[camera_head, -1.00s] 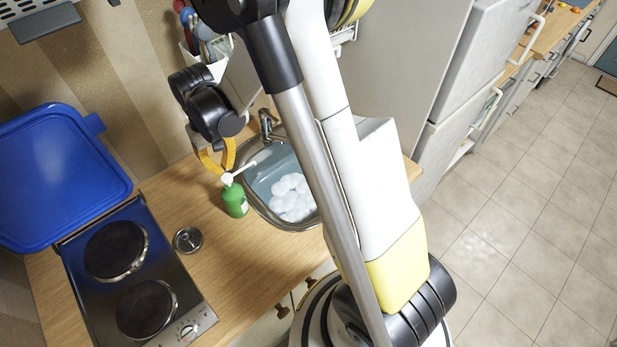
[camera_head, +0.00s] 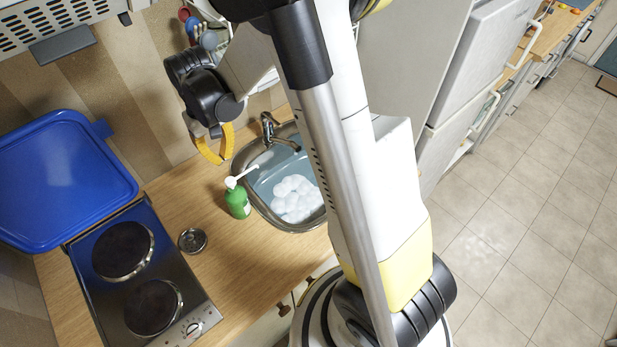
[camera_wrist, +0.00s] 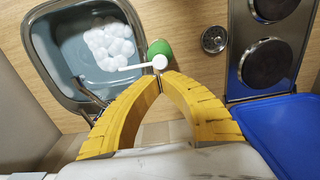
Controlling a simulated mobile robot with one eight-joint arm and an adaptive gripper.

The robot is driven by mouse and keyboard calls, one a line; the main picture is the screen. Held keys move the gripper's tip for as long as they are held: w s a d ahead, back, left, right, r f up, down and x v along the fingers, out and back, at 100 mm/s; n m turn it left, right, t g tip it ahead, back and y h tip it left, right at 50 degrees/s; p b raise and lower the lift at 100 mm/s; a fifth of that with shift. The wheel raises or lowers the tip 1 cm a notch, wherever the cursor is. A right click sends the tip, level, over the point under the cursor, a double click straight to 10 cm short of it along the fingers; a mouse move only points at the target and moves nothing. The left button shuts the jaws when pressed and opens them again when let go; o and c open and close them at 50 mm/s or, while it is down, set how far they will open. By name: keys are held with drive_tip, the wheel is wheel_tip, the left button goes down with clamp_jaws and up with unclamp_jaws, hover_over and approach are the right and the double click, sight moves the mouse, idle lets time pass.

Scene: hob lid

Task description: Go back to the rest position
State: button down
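My gripper (camera_head: 222,160) is up in the air near the back wall, behind the green soap bottle. In the wrist view its two yellow fingers (camera_wrist: 163,80) curve together and meet at the tips, with nothing between them. The blue hob lid (camera_head: 60,180) stands raised, leaning back at the wall behind the hob; its blue surface also shows at the right of the wrist view (camera_wrist: 285,135). The black hob (camera_head: 140,270) lies uncovered in front of the lid, with two dark plates.
The green soap bottle (camera_head: 238,203) with a white pump stands beside the sink (camera_head: 262,190), which holds water and foam. A small round metal piece (camera_head: 192,240) lies on the wooden worktop (camera_head: 215,265). A rack (camera_head: 65,30) hangs at the upper left. The tiled floor (camera_head: 520,240) at right is clear.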

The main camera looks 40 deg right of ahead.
idle(0.3)
drive_tip(key=s+f+t+b, duration=0.3)
drive_tip(key=s+b, duration=0.5)
drive_tip(key=b, duration=0.3)
drive_tip(key=s+f+t+b, duration=0.4)
drive_tip(key=s+b, duration=0.5)
drive_tip(key=b, duration=0.3)
drive_tip(key=shift+f, duration=0.65)
idle(0.9)
